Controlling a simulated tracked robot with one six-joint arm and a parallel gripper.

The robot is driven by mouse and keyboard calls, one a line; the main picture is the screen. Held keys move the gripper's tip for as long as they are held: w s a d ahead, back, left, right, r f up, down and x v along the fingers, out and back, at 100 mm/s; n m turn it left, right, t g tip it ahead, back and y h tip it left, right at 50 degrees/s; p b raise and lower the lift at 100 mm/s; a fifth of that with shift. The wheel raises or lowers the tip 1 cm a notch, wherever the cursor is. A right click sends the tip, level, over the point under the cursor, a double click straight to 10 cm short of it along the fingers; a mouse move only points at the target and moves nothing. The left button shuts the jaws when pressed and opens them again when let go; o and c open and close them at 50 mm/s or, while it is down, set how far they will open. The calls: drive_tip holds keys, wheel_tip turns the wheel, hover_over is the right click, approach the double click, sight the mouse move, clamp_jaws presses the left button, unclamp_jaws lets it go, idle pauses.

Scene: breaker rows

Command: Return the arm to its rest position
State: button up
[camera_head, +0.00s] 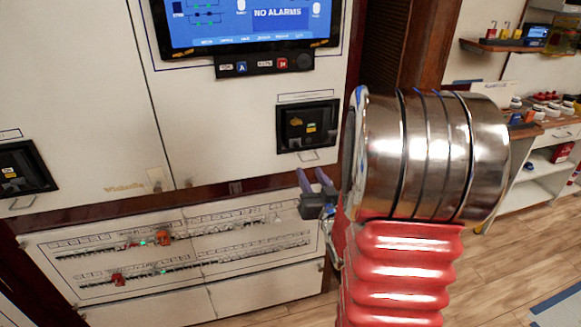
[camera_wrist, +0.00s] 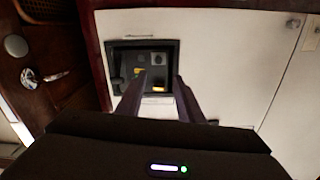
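My gripper (camera_head: 316,181) shows in the head view just left of my large metal and red arm, in front of the white cabinet. In the wrist view my gripper (camera_wrist: 155,92) has its two dark fingers spread apart with nothing between them. Beyond the fingers is a black recessed panel (camera_wrist: 143,62) with a small yellow label, set in the white cabinet. In the head view that kind of panel (camera_head: 307,126) sits above my gripper. My arm hides part of the cabinet's right side.
Breaker rows (camera_head: 180,250) with orange and red pieces and green lights line the lower cabinet. A screen reading "NO ALARMS" (camera_head: 250,22) is above. A second black panel (camera_head: 22,170) is at left. A shelf and workbench (camera_head: 545,135) stand at right. Wooden floor (camera_head: 490,270) is open at lower right.

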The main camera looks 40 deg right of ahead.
drive_tip(key=s+d+f+g, duration=0.1)
drive_tip(key=s+f+g, duration=0.15)
drive_tip(key=f, duration=0.35)
drive_tip(key=s+d+f+g, duration=0.1)
drive_tip(key=s+f+g, duration=0.1)
drive_tip(key=f+g, duration=0.25)
drive_tip(key=s+a+f+g+y, duration=0.2)
drive_tip(key=s+a+f+g, duration=0.1)
drive_tip(key=s+a, duration=0.1)
drive_tip(key=s+a+r+n+y, duration=0.1)
drive_tip(key=s+a+r+n, duration=0.1)
drive_tip(key=a+r, duration=0.3)
drive_tip(key=s+a+r+n+y, duration=0.2)
drive_tip(key=s+a+r, duration=0.2)
drive_tip(key=a, duration=1)
drive_tip(key=s+a+r+n+g+y, duration=0.1)
drive_tip(key=s+a+r, duration=0.3)
drive_tip(key=a+r, duration=0.4)
drive_tip(key=shift+a+n, duration=0.5)
drive_tip(key=shift+a, duration=0.3)
